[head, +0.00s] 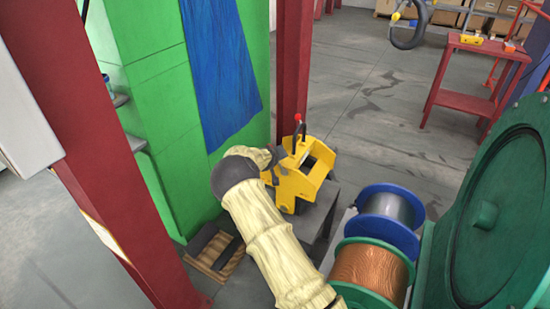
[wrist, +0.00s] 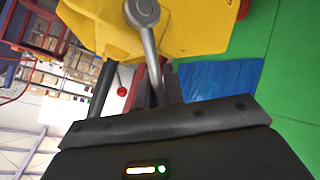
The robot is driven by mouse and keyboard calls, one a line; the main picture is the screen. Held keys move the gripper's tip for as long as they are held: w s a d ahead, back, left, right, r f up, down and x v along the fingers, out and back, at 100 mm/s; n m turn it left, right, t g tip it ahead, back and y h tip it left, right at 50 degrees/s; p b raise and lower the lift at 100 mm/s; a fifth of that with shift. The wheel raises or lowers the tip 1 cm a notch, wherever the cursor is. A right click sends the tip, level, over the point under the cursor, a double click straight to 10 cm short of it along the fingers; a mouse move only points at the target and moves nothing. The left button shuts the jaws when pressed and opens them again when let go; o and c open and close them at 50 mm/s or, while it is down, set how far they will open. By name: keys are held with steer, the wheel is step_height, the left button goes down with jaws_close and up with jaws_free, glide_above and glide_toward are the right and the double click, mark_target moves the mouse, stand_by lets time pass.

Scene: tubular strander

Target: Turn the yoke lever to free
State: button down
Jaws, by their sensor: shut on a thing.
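The yellow yoke (head: 300,180) stands on a grey stand in the middle of the head view, and its yellow side (wrist: 100,25) fills the top of the wrist view. In the wrist view, the grey yoke lever (wrist: 152,55) runs from a round pivot on the yellow side down towards my gripper. My gripper (head: 269,160) is at the left side of the yoke, shut on the lever. The lever's far end is hidden behind the gripper body in the wrist view. A dark rod with a red knob (head: 298,117) rises from the yoke.
A blue spool (head: 391,215) and a copper-wire spool (head: 370,270) stand right of the yoke, beside a large green wheel (head: 490,215). A green cabinet (head: 165,100) with a blue sheet and red posts (head: 292,65) are close by.

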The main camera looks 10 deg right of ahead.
steer(key=shift+a, duration=0.1)
steer(key=c, duration=1.5)
jaws_free()
steer(key=v, duration=1.7)
steer(key=shift+s, duration=0.1)
